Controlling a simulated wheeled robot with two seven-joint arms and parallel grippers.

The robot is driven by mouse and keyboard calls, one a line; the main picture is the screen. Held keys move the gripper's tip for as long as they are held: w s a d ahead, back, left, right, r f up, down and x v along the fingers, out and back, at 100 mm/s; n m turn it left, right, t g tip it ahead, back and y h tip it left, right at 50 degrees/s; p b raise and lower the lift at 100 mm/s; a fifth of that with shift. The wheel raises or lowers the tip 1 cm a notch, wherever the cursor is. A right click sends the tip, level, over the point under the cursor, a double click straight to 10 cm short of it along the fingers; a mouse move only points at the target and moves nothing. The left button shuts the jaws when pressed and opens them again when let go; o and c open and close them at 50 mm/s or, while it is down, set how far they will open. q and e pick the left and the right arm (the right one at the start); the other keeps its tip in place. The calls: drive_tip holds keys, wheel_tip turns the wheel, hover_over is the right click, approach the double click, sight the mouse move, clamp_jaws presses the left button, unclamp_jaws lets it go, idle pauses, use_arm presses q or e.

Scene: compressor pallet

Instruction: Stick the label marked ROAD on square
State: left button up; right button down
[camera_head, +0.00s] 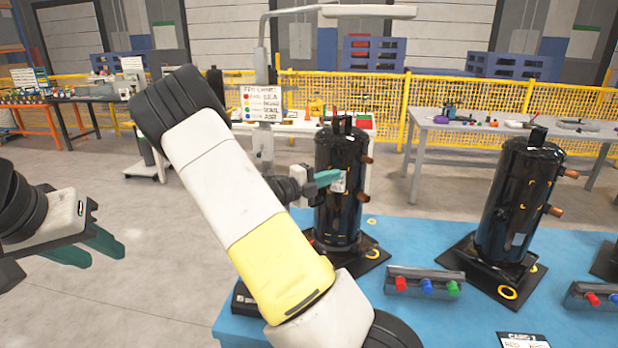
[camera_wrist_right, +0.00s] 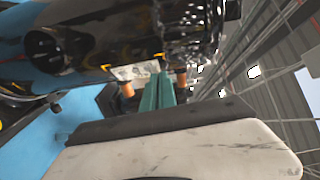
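My right gripper (camera_head: 318,183) is at the front of the left black compressor (camera_head: 338,222). Its teal fingers (camera_wrist_right: 158,92) lie close together in the right wrist view, tips at the compressor wall. A white label (camera_head: 338,185) shows at the fingertips; in the wrist view the label (camera_wrist_right: 132,72) has dark print, too blurred to read, and lies between yellow corner marks (camera_wrist_right: 106,67). I cannot tell whether the fingers pinch its edge. My left gripper (camera_head: 97,243) is open and empty at the far left, away from the table.
A sign with coloured dots (camera_head: 262,103) stands behind. On the blue table (camera_head: 400,325) are a second compressor (camera_head: 518,195), a button bar (camera_head: 423,284) with red, blue and green buttons, and a black-and-white printed card (camera_head: 522,340). Copper pipe stubs (camera_head: 367,159) stick out of the left compressor.

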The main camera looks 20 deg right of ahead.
drive_tip(key=c, duration=1.6)
unclamp_jaws()
